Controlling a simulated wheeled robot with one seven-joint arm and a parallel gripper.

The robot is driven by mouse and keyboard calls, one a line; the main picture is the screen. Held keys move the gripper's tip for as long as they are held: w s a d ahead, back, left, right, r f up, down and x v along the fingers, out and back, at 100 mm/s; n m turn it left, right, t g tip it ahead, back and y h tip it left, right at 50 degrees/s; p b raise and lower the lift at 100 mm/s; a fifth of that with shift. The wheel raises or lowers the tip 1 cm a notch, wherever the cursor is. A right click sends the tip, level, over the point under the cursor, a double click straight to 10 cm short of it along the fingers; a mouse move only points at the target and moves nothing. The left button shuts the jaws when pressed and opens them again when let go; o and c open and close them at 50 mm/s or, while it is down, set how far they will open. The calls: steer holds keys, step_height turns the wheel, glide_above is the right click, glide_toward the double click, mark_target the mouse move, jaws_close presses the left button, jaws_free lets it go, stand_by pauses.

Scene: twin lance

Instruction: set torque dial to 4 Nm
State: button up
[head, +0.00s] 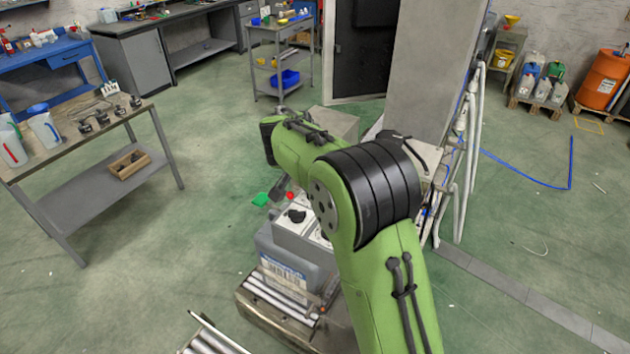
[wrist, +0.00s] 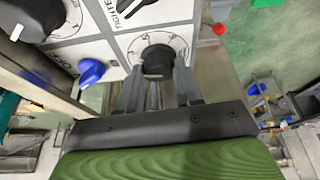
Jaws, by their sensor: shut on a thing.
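In the wrist view my gripper (wrist: 158,78) is shut on a small black dial (wrist: 157,57), one finger on each side of it. The dial sits on a white panel (wrist: 108,50) inside a ring of scale marks. The marks are too small to read, and I cannot tell the dial's setting. I cannot tell from its label whether this is the torque dial. In the head view the panel sits on top of a grey box (head: 296,257), partly hidden behind my green arm; the held dial is not clearly seen there.
A blue knob (wrist: 91,72) and a large black knob (wrist: 34,18) sit beside the held dial. A red round knob (wrist: 220,29) stands at the panel's far side. A workbench (head: 85,140) stands at left, with clear floor between.

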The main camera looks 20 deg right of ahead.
steer(key=shift+a+m+g+h+p, duration=0.1)
steer(key=shift+m+g+h+p, duration=0.4)
steer(key=shift+m, duration=0.6)
steer(key=shift+w, duration=0.1)
steer(key=o, duration=1)
steer(key=shift+o, duration=0.2)
steer(key=p+v, duration=0.4)
steer(key=v, duration=1.2)
steer(key=shift+d+p, duration=0.25)
steer(key=shift+p, duration=0.15)
steer(key=shift+f, duration=0.1)
